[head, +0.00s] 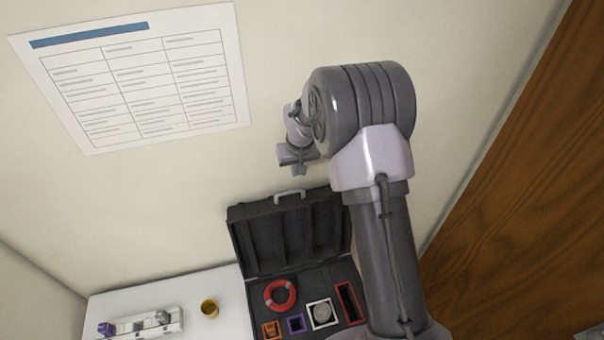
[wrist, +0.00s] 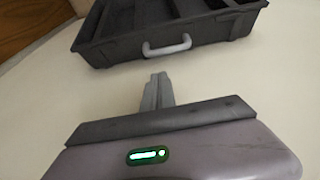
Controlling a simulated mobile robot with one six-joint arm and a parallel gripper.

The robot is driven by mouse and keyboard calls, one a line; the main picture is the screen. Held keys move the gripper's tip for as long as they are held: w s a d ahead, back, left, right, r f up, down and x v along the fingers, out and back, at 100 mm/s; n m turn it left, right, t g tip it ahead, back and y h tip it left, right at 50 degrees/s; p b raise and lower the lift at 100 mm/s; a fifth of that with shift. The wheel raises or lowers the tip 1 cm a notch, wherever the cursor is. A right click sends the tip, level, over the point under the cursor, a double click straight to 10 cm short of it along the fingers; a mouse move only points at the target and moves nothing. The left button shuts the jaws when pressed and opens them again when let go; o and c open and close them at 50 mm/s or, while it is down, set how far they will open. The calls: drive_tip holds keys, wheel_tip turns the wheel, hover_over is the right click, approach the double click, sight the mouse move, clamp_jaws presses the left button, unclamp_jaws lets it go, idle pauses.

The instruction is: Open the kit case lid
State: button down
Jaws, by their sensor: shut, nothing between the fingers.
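The kit case is open on the white table. Its dark lid (head: 262,238) stands raised at the back, near the wall, with a grey handle (head: 290,194) on its upper edge. The case base (head: 262,292) lies in front with its contents showing. My gripper (head: 299,172) is above the lid, shut and empty, apart from the handle. In the wrist view my gripper (wrist: 158,90) points toward the lid (wrist: 120,35), and the handle (wrist: 167,46) is beyond the fingertips with a gap between. My arm hides the right side of the case.
The case base holds a red ring (head: 280,295), a round grey part in a white frame (head: 320,313) and small coloured frames. A chart (head: 135,75) hangs on the wall; a wooden door (head: 520,180) is right.

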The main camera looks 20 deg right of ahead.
drive_tip(key=p, duration=0.2)
hover_over(295, 195)
wheel_tip(295, 195, down, 9)
drive_tip(key=shift+f, duration=0.1)
drive_tip(key=shift+b, duration=0.45)
